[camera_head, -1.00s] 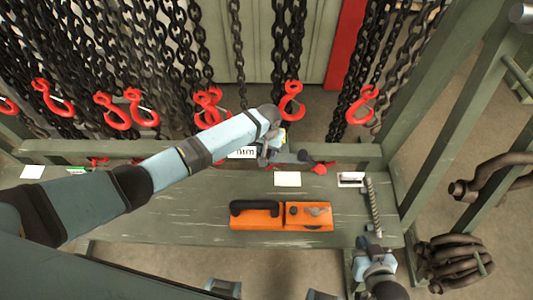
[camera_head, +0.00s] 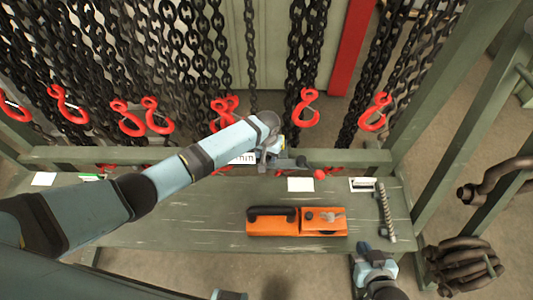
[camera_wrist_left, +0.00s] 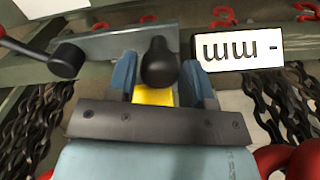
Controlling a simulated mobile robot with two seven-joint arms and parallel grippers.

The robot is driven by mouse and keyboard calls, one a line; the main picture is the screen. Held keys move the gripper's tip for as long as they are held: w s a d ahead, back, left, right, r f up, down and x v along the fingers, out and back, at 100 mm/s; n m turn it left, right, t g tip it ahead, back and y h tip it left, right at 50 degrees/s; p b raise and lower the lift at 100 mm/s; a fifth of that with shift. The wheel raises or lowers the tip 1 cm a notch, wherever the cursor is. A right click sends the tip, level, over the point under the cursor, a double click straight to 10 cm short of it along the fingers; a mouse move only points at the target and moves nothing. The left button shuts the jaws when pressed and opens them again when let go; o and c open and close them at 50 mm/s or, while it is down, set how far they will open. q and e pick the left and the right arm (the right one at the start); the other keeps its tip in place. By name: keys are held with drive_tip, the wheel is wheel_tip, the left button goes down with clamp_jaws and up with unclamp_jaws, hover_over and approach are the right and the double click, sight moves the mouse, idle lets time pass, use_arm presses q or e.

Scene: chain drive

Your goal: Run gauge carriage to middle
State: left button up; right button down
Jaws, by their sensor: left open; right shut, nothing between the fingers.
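My left gripper (camera_head: 272,158) is over the rear rail of the bench. In the left wrist view its two blue fingers (camera_wrist_left: 157,75) are open, one on each side of a black knob (camera_wrist_left: 159,62). I cannot tell whether they touch it. A yellow piece (camera_wrist_left: 153,96) shows below the knob, and a grey plate (camera_wrist_left: 100,47) lies behind it. A white "mm" label (camera_wrist_left: 238,49) is beside the fingers, partly covered by my arm in the head view (camera_head: 243,159). A dark lever (camera_head: 292,163) with a red ball (camera_head: 320,174) sticks out to the right. My right gripper (camera_head: 366,250) is shut and empty at the front edge.
An orange tool (camera_head: 325,229) with a black handle lies on the green bench (camera_head: 190,222). A threaded rod (camera_head: 385,212) lies to its right. Black chains (camera_head: 307,50) with red hooks (camera_head: 306,108) hang behind the rail. Dark pipes (camera_head: 465,262) are at the right.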

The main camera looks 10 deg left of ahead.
use_arm(q)
drive_tip(key=shift+o, duration=1.1)
wheel_tip(320, 180, up, 14)
drive_tip(key=shift+f, duration=0.1)
